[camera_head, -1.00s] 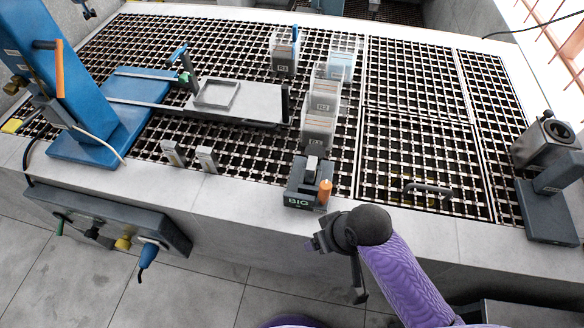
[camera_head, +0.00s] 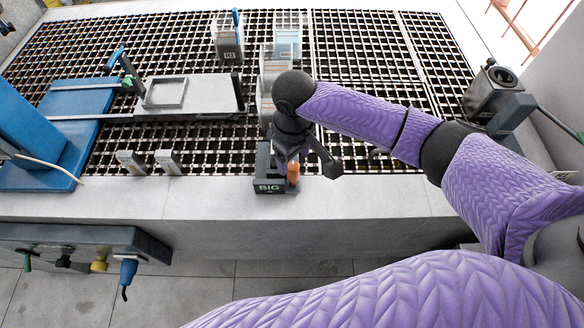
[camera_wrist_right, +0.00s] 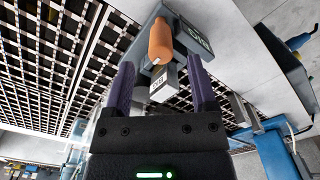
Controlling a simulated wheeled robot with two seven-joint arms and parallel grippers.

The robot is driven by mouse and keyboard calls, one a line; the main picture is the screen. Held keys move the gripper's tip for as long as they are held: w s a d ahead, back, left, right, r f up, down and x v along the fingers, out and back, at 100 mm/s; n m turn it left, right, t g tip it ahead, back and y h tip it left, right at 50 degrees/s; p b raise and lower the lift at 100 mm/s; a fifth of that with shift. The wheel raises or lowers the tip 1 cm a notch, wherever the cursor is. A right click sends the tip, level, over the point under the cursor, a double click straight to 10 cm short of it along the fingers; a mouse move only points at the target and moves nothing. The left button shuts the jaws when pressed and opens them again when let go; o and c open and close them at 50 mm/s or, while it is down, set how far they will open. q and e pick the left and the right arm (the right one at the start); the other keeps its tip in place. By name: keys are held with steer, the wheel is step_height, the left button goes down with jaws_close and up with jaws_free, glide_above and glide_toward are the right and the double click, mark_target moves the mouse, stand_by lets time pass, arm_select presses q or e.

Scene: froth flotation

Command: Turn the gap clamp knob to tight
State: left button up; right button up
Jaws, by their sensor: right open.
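The dark box marked BIG (camera_head: 268,187) sits at the front edge of the bench, with an upright orange knob (camera_head: 293,172) at its right side. No label shows which knob is the gap clamp knob. My right gripper (camera_head: 291,158) is over the box, and its wrist hides part of it. In the right wrist view the gripper (camera_wrist_right: 160,68) is open with its two purple fingers apart. The orange knob (camera_wrist_right: 160,42) shows just beyond and between the fingertips, and the gripper does not hold it. My left gripper is not in view.
Clear containers (camera_head: 228,40) stand on the grating behind the box. A flat grey plate (camera_head: 205,97) and a blue machine base (camera_head: 75,120) are to the left. Two small blocks (camera_head: 168,161) stand at the front.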

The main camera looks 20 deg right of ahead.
mark_target(293, 166)
step_height(293, 166, down, 5)
steer(key=shift+r+b, duration=0.1)
steer(key=shift+b, duration=0.4)
jaws_close()
